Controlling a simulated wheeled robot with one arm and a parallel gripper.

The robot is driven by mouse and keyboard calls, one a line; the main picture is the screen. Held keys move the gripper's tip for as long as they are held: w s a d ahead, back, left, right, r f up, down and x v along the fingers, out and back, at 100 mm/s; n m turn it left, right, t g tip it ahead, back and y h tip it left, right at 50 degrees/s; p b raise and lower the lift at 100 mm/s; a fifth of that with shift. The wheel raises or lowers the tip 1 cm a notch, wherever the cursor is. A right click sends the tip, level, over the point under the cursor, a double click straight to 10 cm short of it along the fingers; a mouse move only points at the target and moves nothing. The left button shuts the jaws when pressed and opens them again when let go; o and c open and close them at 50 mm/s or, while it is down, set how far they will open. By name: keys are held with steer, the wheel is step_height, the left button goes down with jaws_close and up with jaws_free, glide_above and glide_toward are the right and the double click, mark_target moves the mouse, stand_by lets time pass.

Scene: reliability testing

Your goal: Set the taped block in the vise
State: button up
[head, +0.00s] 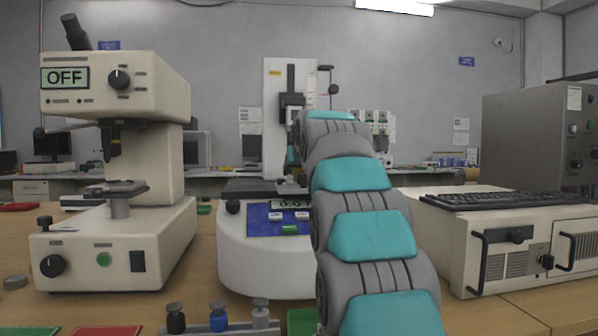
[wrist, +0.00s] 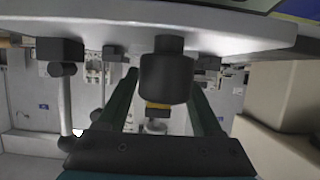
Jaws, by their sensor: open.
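In the wrist view my gripper (wrist: 164,82) is open, with its two dark green fingers apart. A dark cylinder (wrist: 166,78) shows between them; I cannot tell whether either finger touches it. A small dark piece with a yellow band (wrist: 158,107) shows just below the cylinder in the picture. It may be the taped block, but its full shape is hidden. In the head view my arm hides most of my gripper, which is by the centre machine (head: 262,262). No vise can be clearly made out; a dark platform (head: 250,188) sits on that machine.
A cream tester marked OFF (head: 115,85) stands at left. A cream cabinet (head: 480,245) with a keyboard (head: 505,199) stands at right. Several small knobbed pieces (head: 217,317) stand at the front, near a red mat (head: 105,331). Bare table shows between the left and centre machines.

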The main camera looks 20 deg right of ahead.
steer(key=shift+r, duration=0.15)
steer(key=v, duration=1.2)
steer(key=shift+d, duration=0.1)
